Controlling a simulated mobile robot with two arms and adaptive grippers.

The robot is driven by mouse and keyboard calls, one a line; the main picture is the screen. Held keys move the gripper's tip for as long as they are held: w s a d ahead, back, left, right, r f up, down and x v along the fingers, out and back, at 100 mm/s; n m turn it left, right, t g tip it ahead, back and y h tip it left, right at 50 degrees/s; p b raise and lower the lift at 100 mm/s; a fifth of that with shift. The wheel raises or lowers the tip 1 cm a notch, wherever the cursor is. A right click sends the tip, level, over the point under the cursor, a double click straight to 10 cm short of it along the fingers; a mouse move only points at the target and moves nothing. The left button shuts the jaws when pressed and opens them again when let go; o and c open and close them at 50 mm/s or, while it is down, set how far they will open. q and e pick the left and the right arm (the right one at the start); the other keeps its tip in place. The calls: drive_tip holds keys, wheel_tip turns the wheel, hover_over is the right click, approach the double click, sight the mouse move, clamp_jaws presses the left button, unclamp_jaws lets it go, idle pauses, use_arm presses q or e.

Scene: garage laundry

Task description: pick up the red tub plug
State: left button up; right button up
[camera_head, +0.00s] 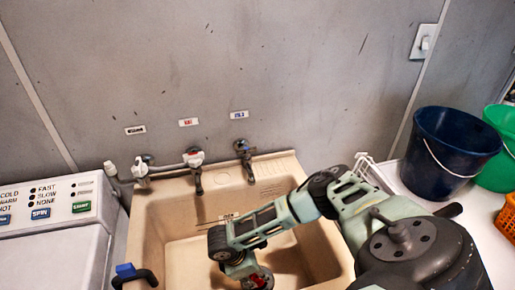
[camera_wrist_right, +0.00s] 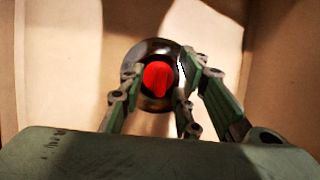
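The red tub plug (camera_wrist_right: 158,80) sits upright on a round dark metal drain fitting (camera_wrist_right: 158,103) in the floor of the beige sink (camera_head: 170,225). A bit of red (camera_head: 258,281) also shows at the bottom of the head view, just under my right gripper (camera_head: 245,272). In the right wrist view my right gripper (camera_wrist_right: 162,72) is open, with one finger on each side of the plug. A narrow gap shows to the right of the plug; contact on the left is unclear.
Sink walls stand close around my right arm. Taps (camera_head: 194,158) line the back wall above the sink. A washer panel (camera_head: 45,203) is at left. A dark blue bucket (camera_head: 440,160), a green bucket (camera_head: 497,165) and an orange basket (camera_head: 507,218) stand at right.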

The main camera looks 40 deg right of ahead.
drive_tip(key=shift+s+d+f, duration=0.1)
drive_tip(key=shift+d+f, duration=0.1)
drive_tip(key=shift+f, duration=0.25)
clamp_jaws()
